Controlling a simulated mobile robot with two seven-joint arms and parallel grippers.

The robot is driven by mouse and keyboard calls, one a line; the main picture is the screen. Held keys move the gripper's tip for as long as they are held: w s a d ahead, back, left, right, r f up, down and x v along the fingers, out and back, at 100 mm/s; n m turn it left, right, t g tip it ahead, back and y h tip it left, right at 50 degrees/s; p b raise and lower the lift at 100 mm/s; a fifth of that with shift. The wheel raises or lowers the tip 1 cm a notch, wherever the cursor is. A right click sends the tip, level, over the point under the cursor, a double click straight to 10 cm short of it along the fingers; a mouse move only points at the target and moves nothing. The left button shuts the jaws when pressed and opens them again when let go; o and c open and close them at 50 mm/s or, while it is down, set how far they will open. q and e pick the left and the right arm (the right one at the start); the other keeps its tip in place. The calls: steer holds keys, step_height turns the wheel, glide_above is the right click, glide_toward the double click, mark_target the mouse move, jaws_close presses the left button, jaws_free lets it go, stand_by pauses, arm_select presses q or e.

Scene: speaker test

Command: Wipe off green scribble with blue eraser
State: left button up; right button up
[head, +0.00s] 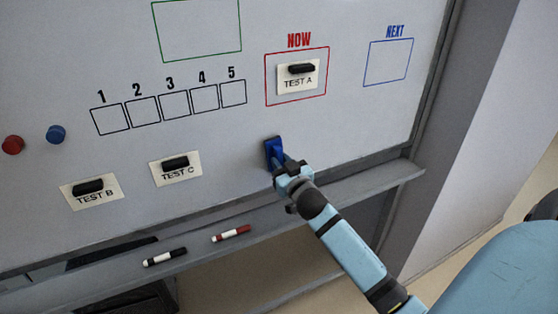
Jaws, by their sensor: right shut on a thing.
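My right gripper (282,165) is shut on the blue eraser (272,147). The eraser is at the whiteboard (220,135), below the red NOW box and right of the TEST C card. I cannot tell whether its face touches the board. A green outlined box (197,57) is at the top, cut off by the picture edge; no green scribble shows inside its visible part or elsewhere. My left gripper is not in view.
TEST A (298,77) is inside the red NOW box; TEST B (92,192) and TEST C (176,169) are lower left. Red (13,145) and blue (56,134) round magnets are at left. Black (165,256) and red (231,233) markers lie on the ledge (375,182).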

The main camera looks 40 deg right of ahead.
steer(key=v, duration=0.2)
steer(key=p+v, duration=0.1)
steer(key=v, duration=0.1)
steer(key=shift+s+a+r, duration=0.1)
steer(key=shift+s+r, duration=0.15)
steer(key=shift+s, duration=0.25)
steer(key=v, duration=0.3)
steer(key=shift+a+r, duration=0.1)
steer(key=shift+r, duration=0.1)
stand_by(0.4)
